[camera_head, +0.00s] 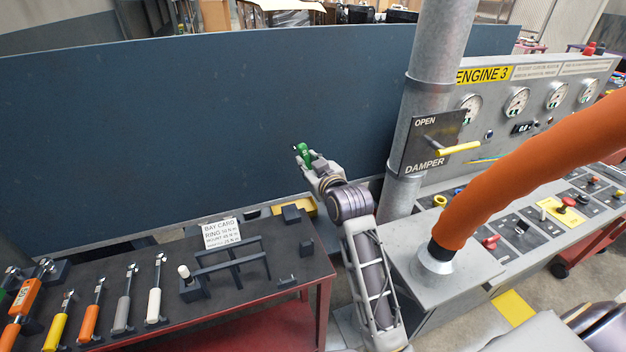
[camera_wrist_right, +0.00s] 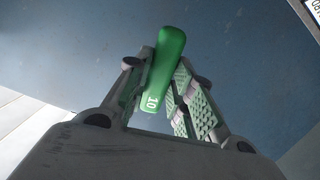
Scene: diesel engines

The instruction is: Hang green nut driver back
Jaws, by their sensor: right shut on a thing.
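My right gripper (camera_head: 304,163) is shut on the green nut driver (camera_head: 303,149) and holds it up in front of the dark blue panel, above the far right end of the bench. In the right wrist view the driver's green handle (camera_wrist_right: 164,70), marked 10, sits tilted between the pads of my right gripper (camera_wrist_right: 160,90). The driver's shaft is hard to make out. My left gripper is not in view.
A dark-topped bench (camera_head: 225,310) carries a row of tools, a black rail frame (camera_head: 235,262) and a bay card (camera_head: 221,233). A grey pipe (camera_head: 425,100) with a damper plate (camera_head: 432,143) stands right of my gripper. An orange hose (camera_head: 530,165) crosses the right side.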

